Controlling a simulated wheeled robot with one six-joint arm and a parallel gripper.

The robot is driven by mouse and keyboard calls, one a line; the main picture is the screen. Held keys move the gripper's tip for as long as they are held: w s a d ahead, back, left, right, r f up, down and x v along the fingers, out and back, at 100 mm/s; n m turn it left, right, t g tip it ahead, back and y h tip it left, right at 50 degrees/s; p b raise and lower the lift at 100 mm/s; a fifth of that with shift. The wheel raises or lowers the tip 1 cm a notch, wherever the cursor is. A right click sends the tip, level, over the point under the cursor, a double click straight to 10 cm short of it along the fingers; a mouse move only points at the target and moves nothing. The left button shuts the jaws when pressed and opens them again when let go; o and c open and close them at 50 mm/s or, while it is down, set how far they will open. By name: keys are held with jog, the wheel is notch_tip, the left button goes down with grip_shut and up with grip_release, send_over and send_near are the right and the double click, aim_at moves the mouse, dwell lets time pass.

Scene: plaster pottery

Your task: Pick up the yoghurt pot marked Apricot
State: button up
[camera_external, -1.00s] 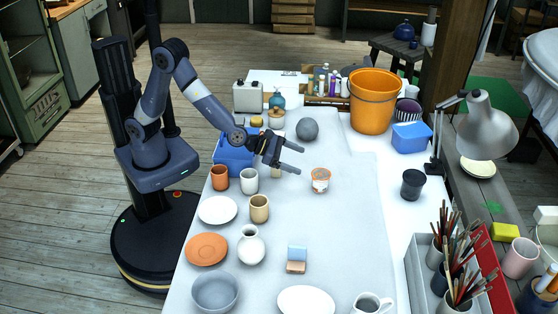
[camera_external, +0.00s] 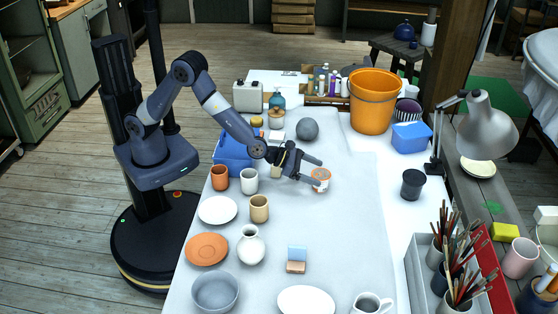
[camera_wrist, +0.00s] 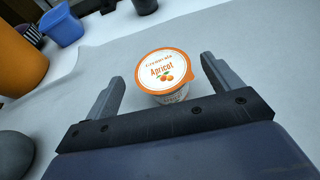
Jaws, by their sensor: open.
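The yoghurt pot (camera_external: 321,177) stands upright on the light grey table cover, with a white and orange lid. In the wrist view the pot (camera_wrist: 167,72) shows the word Apricot and small orange fruit on its lid. My gripper (camera_external: 317,173) is open and low over the table, with its fingers pointing right at the pot. In the external view the fingertips reach the pot's sides. In the wrist view the pot lies ahead, between the lines of the two fingers (camera_wrist: 161,83). I cannot tell whether a finger touches it.
A grey ball (camera_external: 307,129) and an orange bucket (camera_external: 372,103) are behind the pot. A black cup (camera_external: 412,184) stands to the right. Beige (camera_external: 259,208) and white (camera_external: 249,181) cups stand on the left.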

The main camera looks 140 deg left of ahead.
aim_at(318, 174)
jog(key=shift+p+x, duration=0.3)
jog(key=shift+x, duration=1.3)
jog(key=shift+d+f, duration=0.1)
jog(key=c, duration=1.2)
jog(key=shift+o, duration=0.2)
